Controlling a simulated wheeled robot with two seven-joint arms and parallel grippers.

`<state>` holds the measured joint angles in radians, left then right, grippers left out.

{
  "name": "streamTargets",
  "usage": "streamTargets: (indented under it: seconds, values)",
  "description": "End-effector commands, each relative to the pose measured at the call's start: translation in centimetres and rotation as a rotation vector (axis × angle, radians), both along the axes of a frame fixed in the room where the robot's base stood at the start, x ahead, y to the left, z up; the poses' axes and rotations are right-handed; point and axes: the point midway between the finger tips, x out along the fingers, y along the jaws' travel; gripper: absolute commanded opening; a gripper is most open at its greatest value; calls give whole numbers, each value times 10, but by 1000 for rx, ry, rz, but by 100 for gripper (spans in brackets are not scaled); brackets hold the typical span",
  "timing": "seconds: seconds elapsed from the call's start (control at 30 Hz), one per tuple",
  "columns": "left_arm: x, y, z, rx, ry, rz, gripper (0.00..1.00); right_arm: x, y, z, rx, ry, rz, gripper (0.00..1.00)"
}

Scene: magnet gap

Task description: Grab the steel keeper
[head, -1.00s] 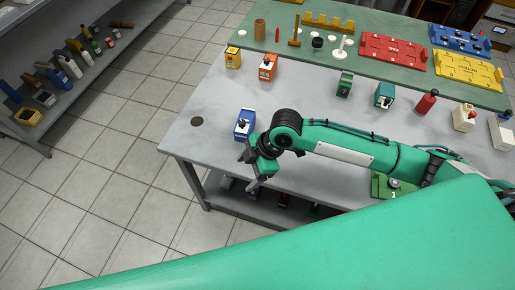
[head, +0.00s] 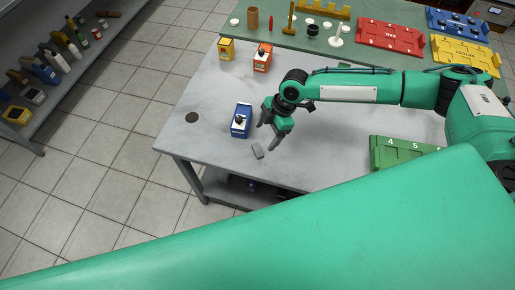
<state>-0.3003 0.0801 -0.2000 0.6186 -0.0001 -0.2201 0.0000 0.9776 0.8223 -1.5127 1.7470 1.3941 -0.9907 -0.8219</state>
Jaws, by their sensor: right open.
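A small grey block (head: 257,151), which looks like the steel keeper, lies flat on the grey table (head: 210,90) near its front edge. My right gripper (head: 266,137) is open and empty. Its fingers point down to the front left, just behind and to the right of the block. The fingers look apart from the block, but their height over the table is hard to tell. My left gripper is not in view.
A blue box-like device (head: 241,121) with a black knob stands close left of the gripper. A yellow (head: 226,49) and an orange device (head: 262,58) stand farther back. A green numbered box (head: 395,152) is at right. The table's left part is mostly clear.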

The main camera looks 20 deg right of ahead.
Motion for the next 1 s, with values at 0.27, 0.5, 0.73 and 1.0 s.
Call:
streamTargets:
  seconds: [0.27,0.5,0.73,1.0]
  values:
    - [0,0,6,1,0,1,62,-1,8,-23,-1,0,0,76]
    - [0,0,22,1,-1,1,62,-3,16,-54,-2,0,1,76]
    - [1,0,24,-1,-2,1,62,-3,22,-71,-1,-1,0,76]
    - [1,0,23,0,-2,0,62,-3,22,-71,-1,-1,0,57]
